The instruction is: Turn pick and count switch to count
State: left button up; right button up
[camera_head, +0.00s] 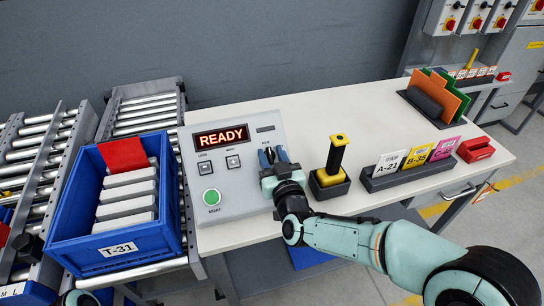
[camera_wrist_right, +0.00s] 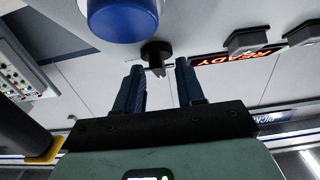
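The grey control panel (camera_head: 234,202) stands on the white table with a lit READY display (camera_head: 220,137). My right gripper (camera_head: 273,155) is over the panel's right side and hides the switch there. In the right wrist view, the black rotary switch (camera_wrist_right: 157,54) shows just ahead, between the tips of my right gripper (camera_wrist_right: 160,70). The fingers are open with a clear gap on both sides of the knob. I cannot tell how deep the knob sits between them, nor read its labels.
A blue round button (camera_wrist_right: 123,14) is close to the switch. A green START button (camera_head: 211,197) is on the panel's left. A scanner in a holder (camera_head: 331,172) and a card rack (camera_head: 412,173) stand right. A blue crate (camera_head: 110,246) is on rollers left.

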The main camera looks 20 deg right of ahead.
grip_shut()
jog(key=shift+s+f, duration=0.1)
jog(key=shift+f, duration=0.05)
